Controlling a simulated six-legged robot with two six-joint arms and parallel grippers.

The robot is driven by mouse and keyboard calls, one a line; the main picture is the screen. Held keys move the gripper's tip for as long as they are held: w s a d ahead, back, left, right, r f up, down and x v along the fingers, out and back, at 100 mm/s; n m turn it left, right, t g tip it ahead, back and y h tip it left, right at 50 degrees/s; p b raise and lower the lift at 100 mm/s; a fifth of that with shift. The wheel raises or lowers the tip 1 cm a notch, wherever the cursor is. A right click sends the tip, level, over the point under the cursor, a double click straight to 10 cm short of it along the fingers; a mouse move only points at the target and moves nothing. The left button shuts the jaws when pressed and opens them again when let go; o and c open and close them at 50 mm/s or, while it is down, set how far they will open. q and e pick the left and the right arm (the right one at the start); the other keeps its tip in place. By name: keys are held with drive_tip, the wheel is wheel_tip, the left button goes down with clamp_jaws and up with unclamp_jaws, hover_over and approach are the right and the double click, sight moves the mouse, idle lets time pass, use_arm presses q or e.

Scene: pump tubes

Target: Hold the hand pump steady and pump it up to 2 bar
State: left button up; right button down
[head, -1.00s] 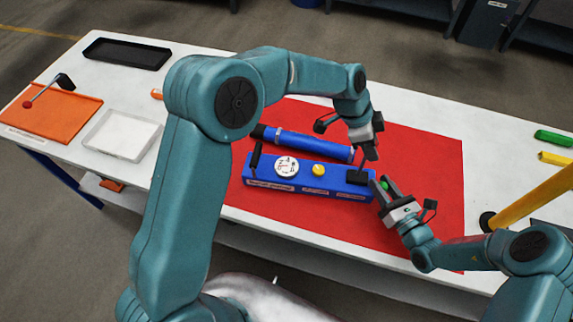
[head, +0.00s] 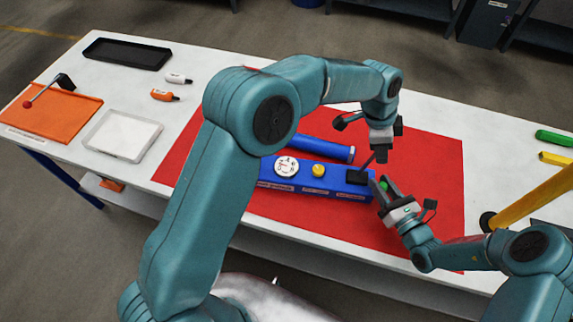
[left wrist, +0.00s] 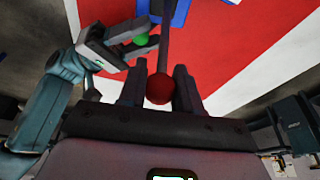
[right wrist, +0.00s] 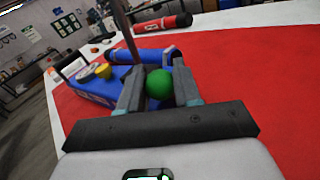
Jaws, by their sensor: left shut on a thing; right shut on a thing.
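The hand pump is a blue block (head: 335,191) on the red mat (head: 430,220), with a white round gauge (head: 286,166), a yellow knob (head: 318,170) and a black block at its right end. The gauge reading is too small to tell. My left gripper (head: 381,153) is above that end, shut on the red ball (left wrist: 159,88) of a thin grey lever (left wrist: 164,45). My right gripper (head: 384,190) is low beside the right end, shut on a green ball (right wrist: 159,84). My left arm hides the pump's left end.
A blue cylinder (head: 325,147) lies behind the pump, partly hidden by my left arm. An orange tray (head: 60,117), white tray (head: 123,137) and black tray (head: 125,53) stand at left. Green (head: 553,138) and yellow (head: 555,158) items lie at the right edge.

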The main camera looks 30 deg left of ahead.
use_arm(q)
drive_tip(key=shift+f, duration=0.15)
use_arm(e)
drive_tip(key=shift+r, duration=0.15)
use_arm(q)
drive_tip(key=shift+w+d+f+g+y, duration=0.1)
drive_tip(key=shift+d+f+g+y, duration=0.05)
drive_tip(key=shift+d+y, duration=0.25)
drive_tip(key=shift+w+d+f+g+y, duration=0.1)
drive_tip(key=shift+d+g+y, duration=0.05)
drive_tip(key=shift+d+y, duration=0.25)
